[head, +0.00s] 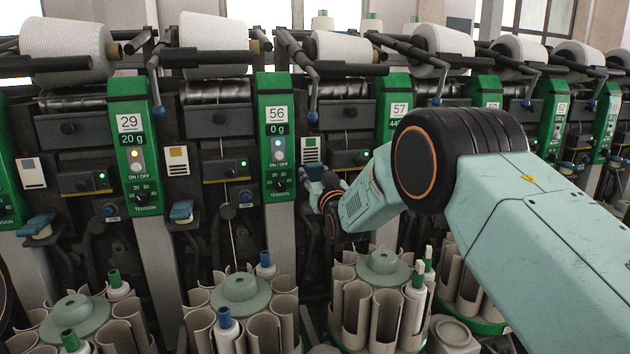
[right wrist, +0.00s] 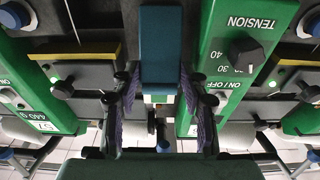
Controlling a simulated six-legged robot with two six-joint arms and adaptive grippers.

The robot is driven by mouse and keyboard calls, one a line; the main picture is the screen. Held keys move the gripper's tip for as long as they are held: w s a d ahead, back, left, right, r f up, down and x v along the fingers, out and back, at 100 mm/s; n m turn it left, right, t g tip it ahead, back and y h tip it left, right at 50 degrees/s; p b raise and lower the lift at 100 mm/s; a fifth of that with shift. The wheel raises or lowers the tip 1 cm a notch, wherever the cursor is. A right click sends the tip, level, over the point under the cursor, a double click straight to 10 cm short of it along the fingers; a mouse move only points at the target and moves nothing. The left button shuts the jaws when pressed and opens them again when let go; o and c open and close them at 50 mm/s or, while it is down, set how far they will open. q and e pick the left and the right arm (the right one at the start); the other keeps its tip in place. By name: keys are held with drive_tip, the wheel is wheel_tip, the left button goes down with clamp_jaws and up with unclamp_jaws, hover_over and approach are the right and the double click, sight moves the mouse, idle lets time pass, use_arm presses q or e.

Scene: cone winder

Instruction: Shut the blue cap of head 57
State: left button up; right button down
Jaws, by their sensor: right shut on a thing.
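The blue cap (right wrist: 162,45) shows in the right wrist view as a flat blue block, between the purple-padded fingers of my right gripper (right wrist: 160,84). The gripper is shut on it. In the head view my right gripper (head: 314,184) is between the green panels of head 56 (head: 277,120) and head 57 (head: 399,108). My own arm covers the lower part of the head 57 panel and mostly hides the cap there. I cannot tell whether the cap is fully down. My left gripper is not in view.
Similar blue caps show left of my right gripper, one between panels 29 and 56 (head: 182,211) and one at far left (head: 37,226). Cream bobbin holders (head: 242,305) stand below. White cones (head: 213,35) lie along the top, with metal arms in front.

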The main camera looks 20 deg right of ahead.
sight(313, 173)
drive_tip(key=shift+s+f+t+b, duration=0.35)
drive_tip(key=shift+t+b, duration=0.4)
drive_tip(key=shift+b, duration=0.75)
drive_tip(key=shift+s+f+t+b, duration=0.2)
drive_tip(key=shift+f+t+b, duration=0.2)
drive_tip(key=shift+t+b, duration=0.8)
drive_tip(key=shift+s+f+t+b, duration=0.3)
drive_tip(key=shift+f+t+b, duration=0.05)
drive_tip(key=shift+b, duration=1.5)
drive_tip(key=c, duration=1.1)
unclamp_jaws()
drive_tip(key=shift+o, duration=1.2)
drive_tip(key=shift+s+r, duration=0.1)
drive_tip(key=shift+s, duration=0.15)
drive_tip(key=shift+w+f, duration=0.1)
drive_tip(key=shift+f, duration=0.2)
drive_tip(key=s, duration=1.4)
drive_tip(key=shift+s+f, duration=0.4)
drive_tip(key=shift+f, duration=0.05)
